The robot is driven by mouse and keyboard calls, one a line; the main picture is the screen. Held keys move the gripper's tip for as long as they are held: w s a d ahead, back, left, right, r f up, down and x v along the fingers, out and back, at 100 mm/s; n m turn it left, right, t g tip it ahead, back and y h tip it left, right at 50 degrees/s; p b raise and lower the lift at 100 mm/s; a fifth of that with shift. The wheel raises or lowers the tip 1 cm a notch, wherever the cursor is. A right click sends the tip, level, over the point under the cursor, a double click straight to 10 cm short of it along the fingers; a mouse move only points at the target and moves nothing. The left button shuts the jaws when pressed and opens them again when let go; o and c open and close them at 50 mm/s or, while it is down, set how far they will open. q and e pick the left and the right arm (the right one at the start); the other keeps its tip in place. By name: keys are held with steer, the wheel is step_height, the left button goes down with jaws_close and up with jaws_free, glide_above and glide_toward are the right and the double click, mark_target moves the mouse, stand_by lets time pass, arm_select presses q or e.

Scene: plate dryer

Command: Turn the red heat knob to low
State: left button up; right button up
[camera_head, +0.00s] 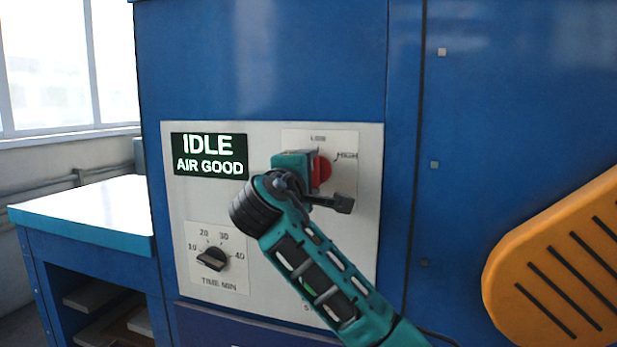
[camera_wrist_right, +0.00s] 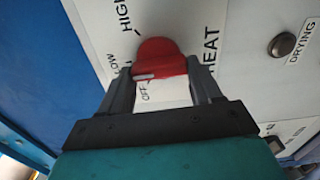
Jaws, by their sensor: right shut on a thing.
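The red heat knob (camera_head: 323,170) is on the grey control panel (camera_head: 270,212), partly hidden behind my right gripper (camera_head: 309,168) in the head view. In the right wrist view, the knob (camera_wrist_right: 160,57) sits between the two fingers of my right gripper (camera_wrist_right: 162,75), which is shut on it. A white mark on the knob's lower edge lies beside the OFF label (camera_wrist_right: 153,92). The LOW label (camera_wrist_right: 113,66) is left of the knob, partly hidden, and the HIGH label (camera_wrist_right: 125,18) is above left. My left gripper is in neither view.
A dark display (camera_head: 209,155) reads IDLE, AIR GOOD. A black time dial (camera_head: 211,259) sits lower on the panel. A round metal button (camera_wrist_right: 282,45) by a DRYING label is right of the knob. An orange slotted cover (camera_head: 560,265) juts out at right; a white-topped bench (camera_head: 85,215) stands left.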

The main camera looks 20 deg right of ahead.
steer(key=shift+m, duration=0.3)
steer(key=o, duration=1.1)
steer(key=shift+c, duration=0.2)
steer(key=b+v, duration=0.1)
steer(key=v, duration=1.2)
